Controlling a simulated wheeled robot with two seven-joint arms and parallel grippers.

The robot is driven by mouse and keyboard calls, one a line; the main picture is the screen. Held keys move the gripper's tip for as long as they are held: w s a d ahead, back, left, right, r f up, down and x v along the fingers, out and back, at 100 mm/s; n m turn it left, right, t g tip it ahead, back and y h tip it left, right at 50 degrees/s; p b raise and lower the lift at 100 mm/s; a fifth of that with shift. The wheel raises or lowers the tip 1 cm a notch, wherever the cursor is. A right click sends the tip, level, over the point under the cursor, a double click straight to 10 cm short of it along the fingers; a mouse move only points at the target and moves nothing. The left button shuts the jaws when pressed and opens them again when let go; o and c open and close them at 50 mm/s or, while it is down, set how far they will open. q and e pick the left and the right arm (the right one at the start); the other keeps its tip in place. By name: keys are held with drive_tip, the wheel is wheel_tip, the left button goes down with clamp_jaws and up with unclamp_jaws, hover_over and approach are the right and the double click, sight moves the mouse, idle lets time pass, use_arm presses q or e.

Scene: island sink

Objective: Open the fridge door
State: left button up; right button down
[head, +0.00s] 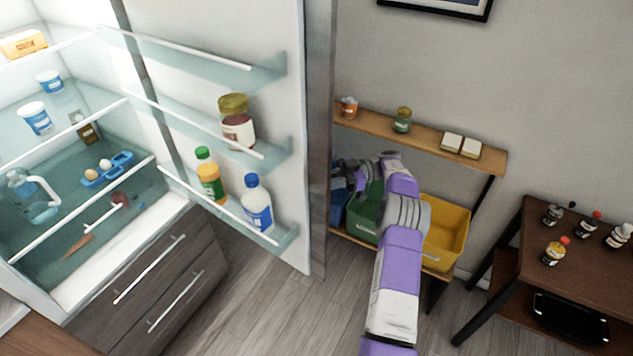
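The fridge door (195,75) stands wide open, swung out to the right of the fridge interior (75,190). Its inner side faces me, with glass door shelves holding a jar (236,122), an orange juice bottle (209,175) and a white bottle with a blue label (257,203). My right arm reaches up from the bottom, right of the door's outer edge. My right gripper (347,174) is dark and small near that edge; whether its fingers are open or shut is unclear. The door's outer face and handle are hidden. My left gripper is not in view.
Behind my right arm a wooden shelf rack (425,134) holds jars, with a green bin (362,220) and a yellow bin (446,232) below. A dark side table (590,275) with small bottles stands at right. Drawers (150,285) lie below the fridge. The floor (265,310) before the door is clear.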

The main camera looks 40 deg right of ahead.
drive_tip(key=shift+w+d+r, duration=0.15)
drive_tip(key=shift+w+r, duration=0.15)
